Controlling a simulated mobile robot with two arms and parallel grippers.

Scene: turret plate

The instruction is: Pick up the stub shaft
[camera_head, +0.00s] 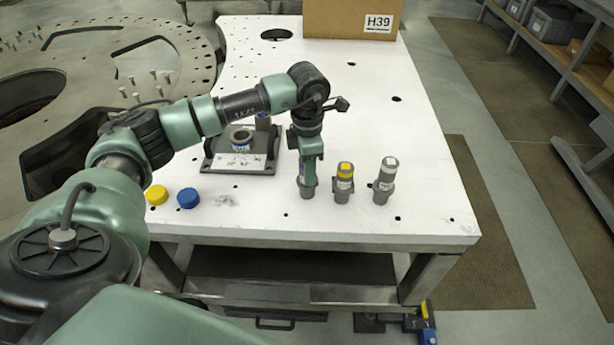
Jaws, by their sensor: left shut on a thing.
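My left gripper (308,177) points down over the front part of the white table and is shut on a grey stub shaft (307,191). The fingers hide the upper part of that shaft. I cannot tell whether its bottom touches the table. To its right stand two similar upright grey shafts, one with a yellow top (344,184) and one with a white top (384,182). My right gripper is not in view.
A dark fixture (238,161) with a ring stands left of the gripper. A yellow cap (156,195) and a blue cap (188,198) lie near the front left. A cardboard box (335,18) stands at the back. The table's right side is clear.

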